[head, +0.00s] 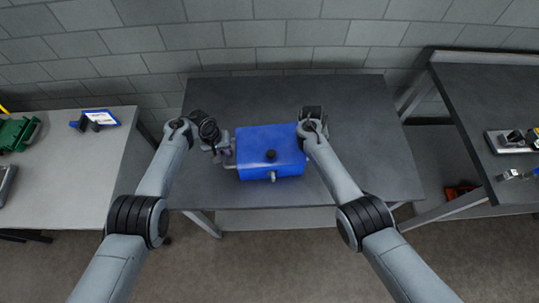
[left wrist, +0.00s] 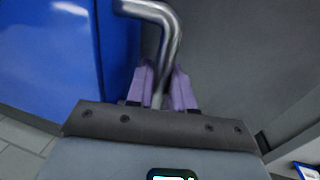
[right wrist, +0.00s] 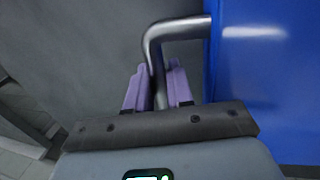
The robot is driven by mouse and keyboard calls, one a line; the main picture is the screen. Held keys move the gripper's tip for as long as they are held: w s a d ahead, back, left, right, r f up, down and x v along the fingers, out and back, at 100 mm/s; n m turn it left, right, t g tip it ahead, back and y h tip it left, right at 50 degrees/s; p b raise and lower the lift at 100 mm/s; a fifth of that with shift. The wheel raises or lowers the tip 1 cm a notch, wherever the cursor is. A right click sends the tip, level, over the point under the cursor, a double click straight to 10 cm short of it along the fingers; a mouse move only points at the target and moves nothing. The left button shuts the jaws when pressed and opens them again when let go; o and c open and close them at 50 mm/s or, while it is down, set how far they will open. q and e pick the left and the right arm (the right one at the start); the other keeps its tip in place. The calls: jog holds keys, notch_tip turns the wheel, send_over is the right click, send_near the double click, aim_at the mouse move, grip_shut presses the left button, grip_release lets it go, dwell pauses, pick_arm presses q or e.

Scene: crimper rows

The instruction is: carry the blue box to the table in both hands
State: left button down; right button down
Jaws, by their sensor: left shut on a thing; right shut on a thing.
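The blue box (head: 258,142) is over the dark table (head: 350,105) in the head view, with a black knob on top and a small metal fitting on its near side. I cannot tell whether it touches the tabletop. My left gripper (head: 227,152) is at its left side. In the left wrist view its purple fingers (left wrist: 164,90) are shut on a bent metal handle (left wrist: 165,25). In the right wrist view my right gripper's purple fingers (right wrist: 157,90) are shut on the other metal handle (right wrist: 180,28). In the head view my right arm hides that grip.
A light table (head: 85,168) at the left holds a green object (head: 18,133) and a blue-and-white item (head: 97,119). A dark bench (head: 465,95) at the right carries metal parts (head: 512,140). A block wall stands behind. The dark table is clear around the box.

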pick_arm(q)
jog(key=shift+r, duration=0.3)
pick_arm(e)
jog(key=shift+r, duration=0.3)
